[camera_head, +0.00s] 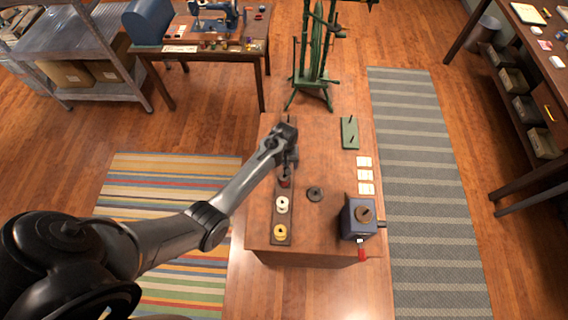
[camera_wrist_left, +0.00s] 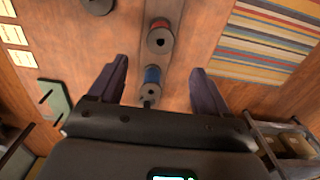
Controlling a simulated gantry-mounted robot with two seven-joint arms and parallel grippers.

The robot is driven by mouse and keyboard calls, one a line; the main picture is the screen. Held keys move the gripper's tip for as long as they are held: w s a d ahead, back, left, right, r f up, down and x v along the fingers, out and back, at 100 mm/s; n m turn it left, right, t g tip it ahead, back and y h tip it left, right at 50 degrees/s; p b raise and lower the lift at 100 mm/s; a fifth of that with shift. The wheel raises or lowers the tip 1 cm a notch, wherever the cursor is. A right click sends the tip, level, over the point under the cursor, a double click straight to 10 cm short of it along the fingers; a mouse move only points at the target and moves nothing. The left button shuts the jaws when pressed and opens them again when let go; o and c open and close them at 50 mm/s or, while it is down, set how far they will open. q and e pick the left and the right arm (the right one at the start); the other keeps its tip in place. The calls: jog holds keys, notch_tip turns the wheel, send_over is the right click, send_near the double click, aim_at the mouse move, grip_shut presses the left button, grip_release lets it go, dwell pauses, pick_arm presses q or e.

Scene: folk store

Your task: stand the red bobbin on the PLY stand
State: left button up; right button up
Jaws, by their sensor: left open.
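The red bobbin (camera_head: 284,181) stands on a dark rack (camera_head: 271,219) on the wooden table, just in front of my left gripper (camera_head: 291,160). In the left wrist view the red bobbin (camera_wrist_left: 160,38) is beyond the open fingertips. My left gripper (camera_wrist_left: 158,70) is open and empty above the rack, with a blue bobbin (camera_wrist_left: 152,77) showing between its fingers. The arm hides the blue bobbin in the head view. A green stand with two dark pegs (camera_head: 349,133) is at the table's back right; it also shows in the left wrist view (camera_wrist_left: 55,100). I cannot read PLY on it.
A white bobbin (camera_head: 282,205) and a yellow bobbin (camera_head: 279,232) share the rack. A dark disc (camera_head: 315,194) lies to its right. A blue box (camera_head: 354,231) with a crank is at front right, below several cards (camera_head: 364,175). The table is clear between rack and green stand.

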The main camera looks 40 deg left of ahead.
pick_arm(q)
notch_tip(320, 180, down, 6)
jog(key=b, duration=0.6)
jog(key=shift+s+f, duration=0.1)
jog(key=shift+f+b, duration=1.15)
jog(key=shift+f, duration=0.85)
jog(key=c, duration=0.7)
jog(key=shift+r, duration=0.15)
jog(key=shift+r+p, duration=4.8)
jog(key=shift+r, duration=0.5)
jog(key=shift+f, duration=0.1)
